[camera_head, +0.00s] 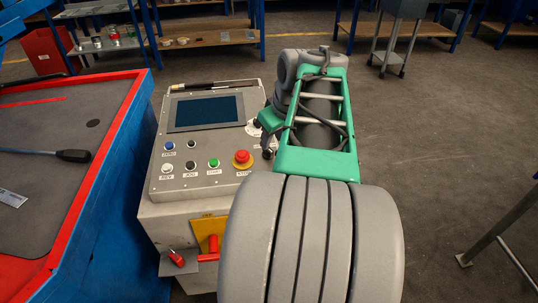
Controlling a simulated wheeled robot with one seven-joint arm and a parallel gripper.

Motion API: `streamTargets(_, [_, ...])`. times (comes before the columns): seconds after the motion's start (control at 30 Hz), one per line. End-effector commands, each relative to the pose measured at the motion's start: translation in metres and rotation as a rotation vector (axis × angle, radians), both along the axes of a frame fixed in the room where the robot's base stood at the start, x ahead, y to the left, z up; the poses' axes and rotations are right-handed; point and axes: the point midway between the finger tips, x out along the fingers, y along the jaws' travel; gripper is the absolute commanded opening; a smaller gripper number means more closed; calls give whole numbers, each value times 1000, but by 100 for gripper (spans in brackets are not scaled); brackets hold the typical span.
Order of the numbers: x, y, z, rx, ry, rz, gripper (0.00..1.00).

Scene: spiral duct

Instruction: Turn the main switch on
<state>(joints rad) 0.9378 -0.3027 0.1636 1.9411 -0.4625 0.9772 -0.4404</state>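A grey control cabinet (170,213) with a sloped panel stands in the middle. The panel has a dark screen (208,112), several small buttons and a red mushroom button (242,158) on a yellow ring. At the panel's right edge is a pale round plate (252,128), partly hidden by my arm. Lower on the front is a yellow plate (205,230) with a red handle (213,243). No label says which is the main switch. My gripper (268,150) is at the panel's right edge, beside the round plate; its fingers are small, dark and mostly hidden. Contact cannot be told.
A red-rimmed blue table (128,125) with a dark-handled tool (72,155) stands close on the left. A small red part (176,258) sits on a bracket low on the cabinet front. Shelves line the back. The floor (440,150) at right is mostly free.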

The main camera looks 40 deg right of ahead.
Motion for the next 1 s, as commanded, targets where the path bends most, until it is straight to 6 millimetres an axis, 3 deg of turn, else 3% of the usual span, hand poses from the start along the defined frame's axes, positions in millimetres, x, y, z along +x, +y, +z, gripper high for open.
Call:
streamTargets(0.1, [9,-1,-27,3,2,1,35])
streamTargets(0.23, [17,-3,-44,2,1,0,35])
streamTargets(0.57, [20,-4,-49,0,1,-1,35])
streamTargets(1.0, [20,-4,-49,0,1,-1,0])
